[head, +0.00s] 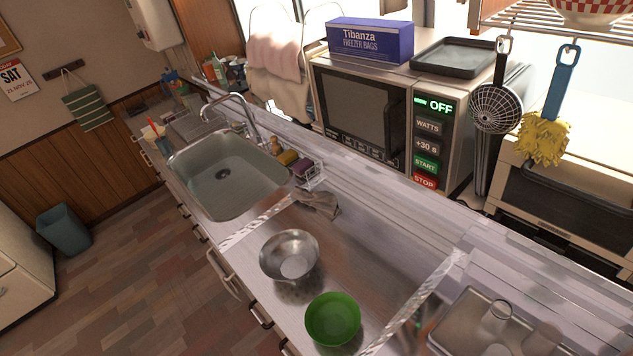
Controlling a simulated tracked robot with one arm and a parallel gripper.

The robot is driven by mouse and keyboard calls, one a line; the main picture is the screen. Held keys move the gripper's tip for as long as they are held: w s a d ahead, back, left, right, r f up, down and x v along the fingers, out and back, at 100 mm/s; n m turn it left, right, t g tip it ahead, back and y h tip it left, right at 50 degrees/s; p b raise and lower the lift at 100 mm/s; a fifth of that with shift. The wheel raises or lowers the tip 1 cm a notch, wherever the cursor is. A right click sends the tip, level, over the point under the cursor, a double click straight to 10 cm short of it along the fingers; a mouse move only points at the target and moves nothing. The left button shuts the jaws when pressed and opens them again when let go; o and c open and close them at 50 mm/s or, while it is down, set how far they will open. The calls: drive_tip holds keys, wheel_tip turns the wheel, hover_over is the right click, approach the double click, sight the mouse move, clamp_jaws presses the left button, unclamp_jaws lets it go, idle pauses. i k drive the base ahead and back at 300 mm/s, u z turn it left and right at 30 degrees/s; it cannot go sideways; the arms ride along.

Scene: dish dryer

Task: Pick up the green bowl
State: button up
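The green bowl (333,319) sits upright on the metal counter (375,255), near its front edge at the bottom middle of the head view. It looks empty. A metal bowl (290,257) stands just behind and to the left of it, close but apart. My gripper is not visible in this view, so I cannot see whether it holds anything.
A sink (228,175) with a faucet lies to the left. A grey tray (490,325) with glasses stands at the right. A grey cloth (318,204) lies behind the metal bowl. A microwave (365,110) stands at the back. Counter right of the metal bowl is clear.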

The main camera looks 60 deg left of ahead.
sight(332, 318)
drive_tip(key=u, duration=0.35)
drive_tip(key=k, duration=0.45)
drive_tip(key=u, duration=0.65)
